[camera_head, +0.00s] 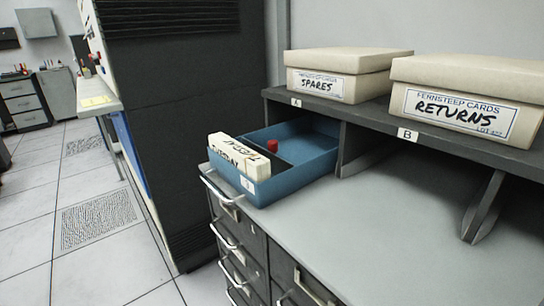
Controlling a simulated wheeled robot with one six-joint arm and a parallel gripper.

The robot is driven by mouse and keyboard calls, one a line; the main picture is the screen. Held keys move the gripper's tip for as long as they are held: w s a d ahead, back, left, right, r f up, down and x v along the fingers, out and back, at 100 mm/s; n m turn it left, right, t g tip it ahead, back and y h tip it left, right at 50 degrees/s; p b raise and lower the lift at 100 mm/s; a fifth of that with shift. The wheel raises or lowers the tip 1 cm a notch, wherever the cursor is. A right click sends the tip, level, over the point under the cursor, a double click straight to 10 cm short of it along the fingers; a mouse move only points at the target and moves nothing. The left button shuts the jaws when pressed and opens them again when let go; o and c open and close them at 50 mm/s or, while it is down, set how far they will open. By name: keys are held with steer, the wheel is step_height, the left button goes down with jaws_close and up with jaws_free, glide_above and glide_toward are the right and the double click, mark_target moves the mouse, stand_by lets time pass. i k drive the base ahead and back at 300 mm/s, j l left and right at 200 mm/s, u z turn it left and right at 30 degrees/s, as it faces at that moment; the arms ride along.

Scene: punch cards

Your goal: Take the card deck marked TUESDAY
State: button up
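A cream card deck (240,156) stands in the front left part of an open blue tray (290,180). Black handwriting shows on it; the strip on its right reads like TUESDAY, seen at a slant. More writing on its left is too small and oblique to read, and I cannot tell whether this is one deck or two side by side. The tray sits on the grey counter at its left end, with its back end by the shelf bay marked A. My gripper is not in view.
A small red object (272,145) is in the tray behind the deck. Boxes marked SPARES (322,85) and RETURNS (458,112) sit on the dark shelf (400,129) above. The grey counter (390,235) is bare right of the tray. A tall dark cabinet (180,110) stands at left.

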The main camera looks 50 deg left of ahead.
mark_target(257, 167)
steer(key=u, duration=1.3)
